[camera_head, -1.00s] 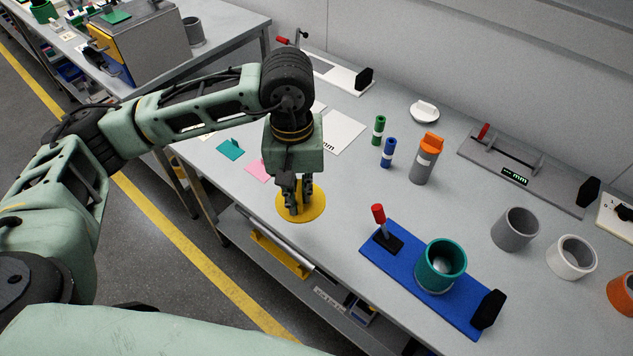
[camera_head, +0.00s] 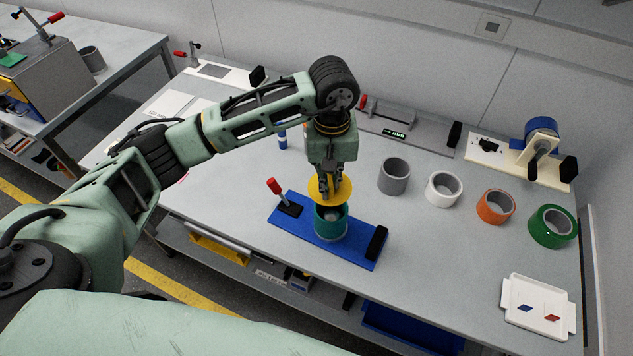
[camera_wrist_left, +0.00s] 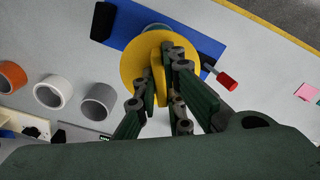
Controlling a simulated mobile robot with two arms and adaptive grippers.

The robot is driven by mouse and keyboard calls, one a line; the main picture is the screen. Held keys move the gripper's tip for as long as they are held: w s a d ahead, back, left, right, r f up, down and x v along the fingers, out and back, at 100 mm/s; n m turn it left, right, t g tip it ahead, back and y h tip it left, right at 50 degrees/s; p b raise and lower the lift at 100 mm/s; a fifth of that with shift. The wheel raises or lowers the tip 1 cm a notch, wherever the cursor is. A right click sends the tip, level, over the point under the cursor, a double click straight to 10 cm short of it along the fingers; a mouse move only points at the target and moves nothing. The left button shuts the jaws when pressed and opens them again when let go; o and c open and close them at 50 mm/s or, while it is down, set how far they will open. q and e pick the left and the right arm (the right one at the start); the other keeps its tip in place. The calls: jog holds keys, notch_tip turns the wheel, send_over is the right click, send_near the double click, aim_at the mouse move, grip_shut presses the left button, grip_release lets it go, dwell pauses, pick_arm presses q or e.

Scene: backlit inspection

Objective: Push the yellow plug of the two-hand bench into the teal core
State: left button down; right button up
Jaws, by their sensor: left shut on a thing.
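The yellow plug (camera_head: 341,190) is a round disc with an upright grip. My left gripper (camera_head: 329,190) is shut on that grip and holds the disc above the teal core (camera_head: 331,223). The core is a hollow teal cylinder standing on the blue two-hand bench (camera_head: 358,249). The left wrist view also shows the plug (camera_wrist_left: 134,68) with the gripper (camera_wrist_left: 166,62) on its grip; the disc hides most of the core there. Part of the core's opening shows below the disc in the head view. My right gripper is not in view.
The bench has a red-knobbed lever (camera_head: 274,187) at its left end and a black block (camera_head: 377,243) at its right end. Grey (camera_head: 394,177), white (camera_head: 443,189), orange (camera_head: 495,207) and green (camera_head: 552,227) rings stand to the right. A white tray (camera_head: 530,330) lies at the front right.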

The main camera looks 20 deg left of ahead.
aim_at(332, 192)
pick_arm(q)
jog(key=shift+w+a+f+n+p, duration=0.15)
jog(key=shift+w+f+n+p, duration=0.2)
jog(key=shift+w, duration=0.25)
jog(key=shift+d, duration=0.4)
jog(key=shift+b, duration=0.3)
jog(key=shift+f+b, duration=0.3)
jog(key=shift+b, duration=0.25)
notch_tip(332, 192, down, 4)
jog(key=b, duration=0.4)
jog(key=shift+f+b, duration=0.25)
jog(key=shift+b, duration=0.05)
jog(key=shift+f+b, duration=0.35)
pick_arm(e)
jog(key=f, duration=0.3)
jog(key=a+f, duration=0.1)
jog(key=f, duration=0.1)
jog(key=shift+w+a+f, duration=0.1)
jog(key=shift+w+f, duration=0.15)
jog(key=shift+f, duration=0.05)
